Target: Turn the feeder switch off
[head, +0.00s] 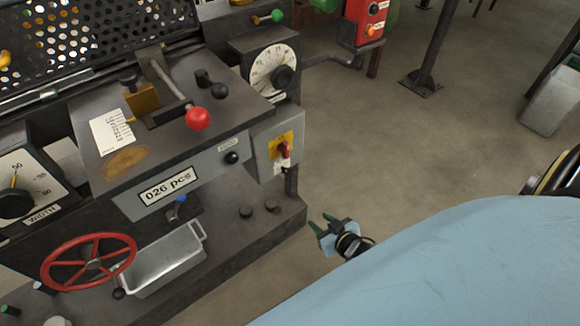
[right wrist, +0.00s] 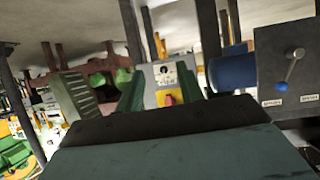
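The likely feeder switch is a red rotary handle (head: 283,150) on a yellow plate, on the front of a grey box (head: 262,166) at the machine's right side. Its handle looks roughly upright; I cannot read its markings. My right gripper (head: 321,222) is in the air below and to the right of this box, apart from it. Its two green fingers are spread with nothing between them; they also show in the right wrist view (right wrist: 102,95). My left gripper is not in view.
A red-knobbed lever (head: 197,118) stands on the machine top left of the box. A dial (head: 272,72) is above it. A red handwheel (head: 90,262) and metal tray (head: 165,262) are at lower left. A red button box (head: 366,22) stands behind.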

